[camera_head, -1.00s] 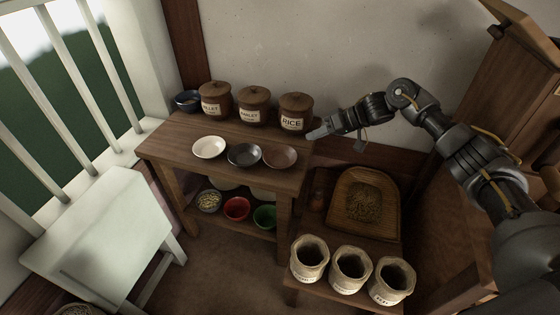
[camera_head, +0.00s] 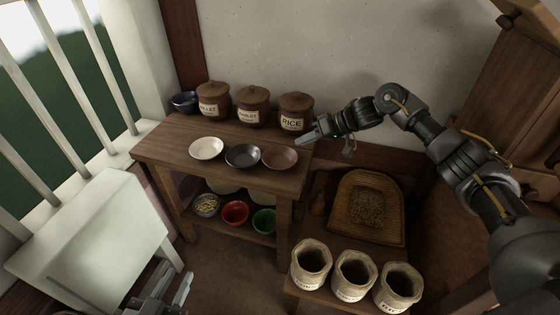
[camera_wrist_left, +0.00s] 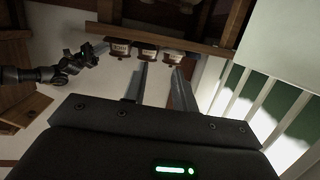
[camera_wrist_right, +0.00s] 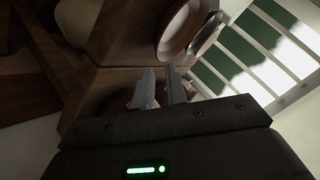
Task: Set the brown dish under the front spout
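The brown dish (camera_head: 280,157) sits upright on the wooden table, at the right end of a row beside a black dish (camera_head: 243,155) and a white dish (camera_head: 206,148). My right gripper (camera_head: 314,136) is beside the table's right end, near the RICE jar and to the upper right of the brown dish. In the right wrist view its fingers (camera_wrist_right: 161,74) are apart by a narrow gap, with nothing seen between them. My left gripper (camera_head: 180,296) is low at the bottom edge; its fingers (camera_wrist_left: 159,72) are spread and empty. I cannot make out a spout.
Lidded jars marked RICE (camera_head: 293,113) and others, plus a blue bowl (camera_head: 185,102), line the table's back. A lower shelf holds red (camera_head: 235,212) and green (camera_head: 264,221) bowls. Right are a woven tray (camera_head: 345,222) and sacks (camera_head: 353,277). A white stool (camera_head: 85,240) stands left.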

